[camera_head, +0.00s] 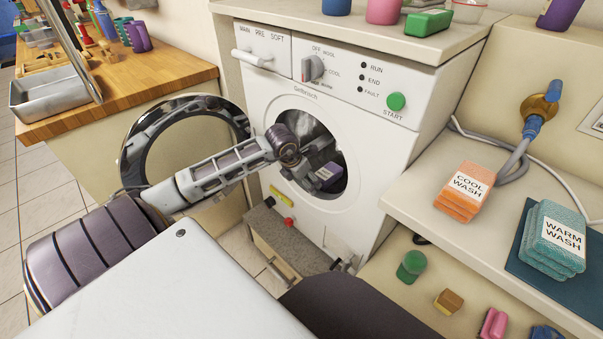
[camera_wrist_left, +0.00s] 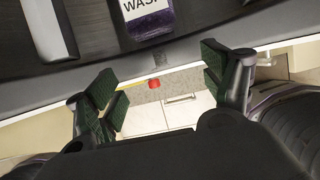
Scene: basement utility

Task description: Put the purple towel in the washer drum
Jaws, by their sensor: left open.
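The washer (camera_head: 375,135) stands with its round door (camera_head: 128,160) swung open to the left. The purple towel (camera_head: 328,174) lies inside the drum, seen through the opening. In the left wrist view the purple towel (camera_wrist_left: 150,27) is at the top edge, with a white label reading WASH, on the dark drum wall (camera_wrist_left: 95,35); its upper part is cut off. My left gripper (camera_wrist_left: 160,88) is open and empty, its green-padded fingers apart and clear of the towel. In the head view the left gripper (camera_head: 305,163) is at the drum opening, its fingertips hard to make out.
Orange COOL WASH towels (camera_head: 465,192) and teal WARM WASH towels (camera_head: 553,238) are stacked on the right counter (camera_head: 420,195). A wooden counter (camera_head: 180,70) with a metal tray (camera_head: 55,95) is at left. A stone ledge (camera_head: 285,235) lies below the drum opening.

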